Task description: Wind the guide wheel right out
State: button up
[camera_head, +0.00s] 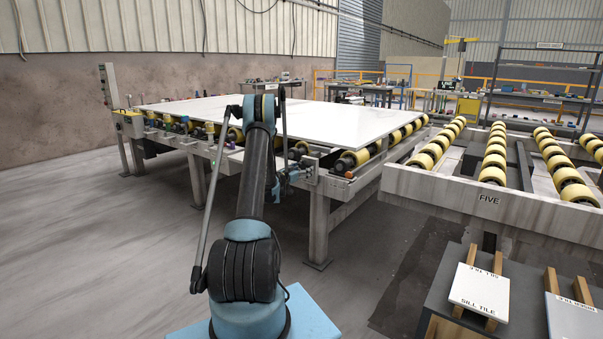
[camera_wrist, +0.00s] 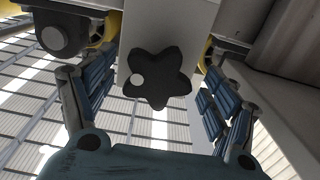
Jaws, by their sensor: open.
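A dark star-shaped knob (camera_wrist: 157,78) with a pale round spot on one lobe sits on the face of a light grey block (camera_wrist: 140,25) in the wrist view. I take this knob to be the hand control of the guide wheel; the wheel itself I cannot make out surely. My gripper (camera_wrist: 155,90) is open, with one blue-padded finger on each side of the knob and visible gaps between. In the head view my gripper (camera_head: 284,181) is small and partly hidden behind my arm, at the near side of the roller table.
A large white slab (camera_head: 290,117) lies on the roller table (camera_head: 319,220). A second roller frame marked FIVE (camera_head: 450,192) stands to the right, with a bench holding a SILL TILE (camera_head: 480,291) in front. Floor at the left is clear.

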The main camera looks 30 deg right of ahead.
jog(key=shift+c, duration=0.6)
jog(key=c, duration=0.9)
jog(key=shift+n, duration=0.3)
jog(key=n, duration=0.4)
jog(key=shift+s, duration=0.1)
jog(key=n, duration=0.5)
jog(key=shift+d, duration=0.1)
jog(key=n, duration=0.4)
jog(key=shift+s, duration=0.1)
jog(key=shift+r+n, duration=0.1)
jog(key=shift+n, duration=2.3)
